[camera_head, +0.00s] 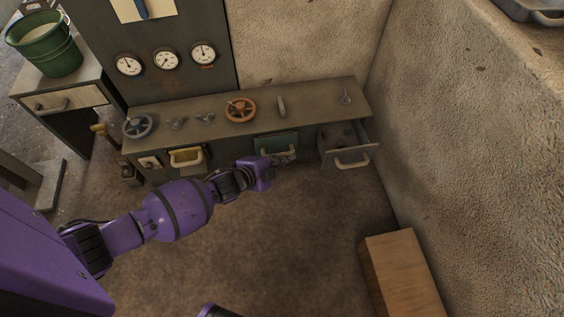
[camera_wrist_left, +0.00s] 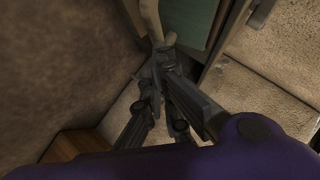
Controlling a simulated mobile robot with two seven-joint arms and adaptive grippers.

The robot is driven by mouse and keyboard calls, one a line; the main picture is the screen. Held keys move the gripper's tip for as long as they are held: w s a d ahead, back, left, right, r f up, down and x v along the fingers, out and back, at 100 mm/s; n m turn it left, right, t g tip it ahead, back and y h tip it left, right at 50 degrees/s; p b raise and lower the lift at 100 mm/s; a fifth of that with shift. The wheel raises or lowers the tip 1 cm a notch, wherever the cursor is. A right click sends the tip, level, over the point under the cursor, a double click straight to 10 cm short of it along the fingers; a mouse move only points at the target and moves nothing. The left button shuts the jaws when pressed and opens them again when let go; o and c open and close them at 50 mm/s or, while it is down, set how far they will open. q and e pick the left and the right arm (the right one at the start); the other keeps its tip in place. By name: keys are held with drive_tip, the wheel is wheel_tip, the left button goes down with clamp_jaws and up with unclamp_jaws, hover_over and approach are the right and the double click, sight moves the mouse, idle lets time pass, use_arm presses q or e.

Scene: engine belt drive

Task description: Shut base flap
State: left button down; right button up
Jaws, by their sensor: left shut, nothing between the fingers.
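A teal flap (camera_head: 276,142) with a pale handle is set low in the front of the grey-brown bench, in the head view. I take it as the base flap; I cannot tell how far open it is. Its teal panel (camera_wrist_left: 193,22) and pale handle (camera_wrist_left: 150,18) show at the top of the left wrist view. My left gripper (camera_head: 288,159) is shut and empty, just in front of the flap's lower edge. In the wrist view the left gripper's fingertips (camera_wrist_left: 162,52) are close below the handle; contact cannot be told. My right gripper is not in view.
An open drawer (camera_head: 350,158) juts out right of the flap, near the rough wall (camera_head: 450,110). A yellow compartment (camera_head: 187,157) is to the left. Handwheels, including an orange one (camera_head: 240,110), are on the bench top. A wooden box (camera_head: 400,270) stands at lower right. The floor between is clear.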

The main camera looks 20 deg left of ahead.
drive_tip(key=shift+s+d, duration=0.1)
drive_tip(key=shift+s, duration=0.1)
use_arm(q)
drive_tip(key=shift+w+a+f, duration=0.1)
drive_tip(key=shift+w+f, duration=0.1)
drive_tip(key=shift+f, duration=0.85)
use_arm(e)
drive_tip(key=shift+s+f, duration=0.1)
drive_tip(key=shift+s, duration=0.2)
